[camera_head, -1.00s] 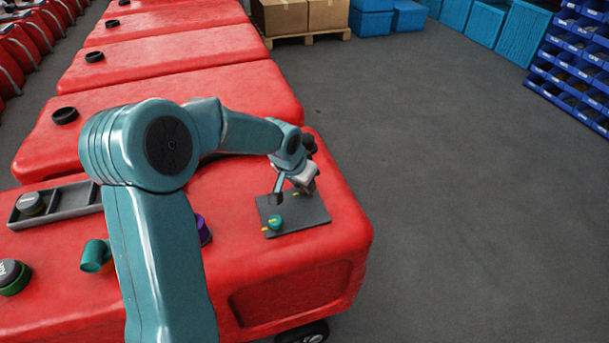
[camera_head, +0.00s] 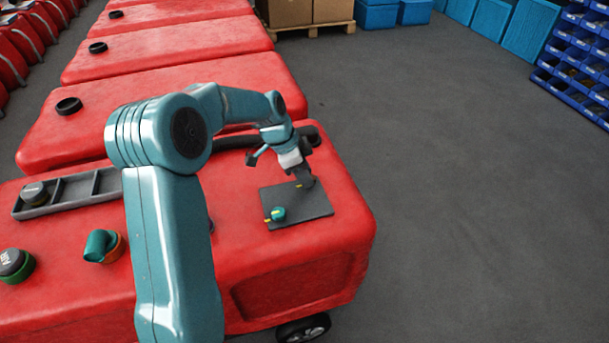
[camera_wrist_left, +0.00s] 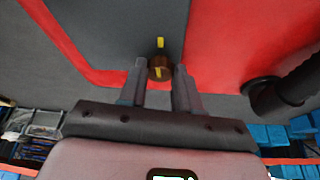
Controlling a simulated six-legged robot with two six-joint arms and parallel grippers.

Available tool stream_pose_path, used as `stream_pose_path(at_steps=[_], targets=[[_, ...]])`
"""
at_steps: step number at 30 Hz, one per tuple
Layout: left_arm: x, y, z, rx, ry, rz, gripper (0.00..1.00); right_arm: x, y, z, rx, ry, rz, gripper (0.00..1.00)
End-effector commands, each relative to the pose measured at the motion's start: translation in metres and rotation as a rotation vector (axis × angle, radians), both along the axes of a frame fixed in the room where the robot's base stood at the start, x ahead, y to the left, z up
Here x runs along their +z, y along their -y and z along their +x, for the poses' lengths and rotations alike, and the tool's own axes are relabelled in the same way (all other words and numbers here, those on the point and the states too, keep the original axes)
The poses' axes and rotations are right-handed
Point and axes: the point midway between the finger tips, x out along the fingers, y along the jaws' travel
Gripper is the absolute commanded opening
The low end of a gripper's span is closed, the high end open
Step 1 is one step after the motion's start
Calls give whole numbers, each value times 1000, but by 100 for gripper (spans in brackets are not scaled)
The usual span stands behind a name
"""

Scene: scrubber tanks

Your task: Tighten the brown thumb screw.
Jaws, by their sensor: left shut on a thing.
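The brown thumb screw (camera_wrist_left: 160,66) sits between the fingertips of my left gripper (camera_wrist_left: 160,80) in the left wrist view, and the gripper is shut on it. A yellow mark on the screw points nearly in line with a yellow mark on the dark plate (camera_wrist_left: 125,35). In the head view my left gripper (camera_head: 303,181) reaches down at the far part of the plate (camera_head: 318,205), and the screw is hidden there. A teal thumb screw (camera_head: 278,214) with a yellow mark stands on the nearer left part of the plate. My right gripper is not in view.
The plate lies on a red tank (camera_head: 345,225). A dark curved handle (camera_wrist_left: 285,93) stands close to the gripper. A grey compartment tray (camera_head: 72,201), a teal elbow piece (camera_head: 99,244) and a dark-topped green jar (camera_head: 14,265) are at the left. Open floor lies to the right.

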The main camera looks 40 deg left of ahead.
Motion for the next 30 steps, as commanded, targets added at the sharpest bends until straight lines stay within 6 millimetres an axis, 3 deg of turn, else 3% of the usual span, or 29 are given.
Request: stream_pose_path(at_steps=[23,24,25,26,30], targets=[[4,-3,3,-94,9,5,2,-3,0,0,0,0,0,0],[4,-3,3,-94,10,6,42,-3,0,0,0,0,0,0],[4,-3,3,-94,9,5,52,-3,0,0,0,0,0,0],[3,-2,3,-94,9,6,58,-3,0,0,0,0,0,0],[2,-2,2,-95,5,3,58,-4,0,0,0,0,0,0]])
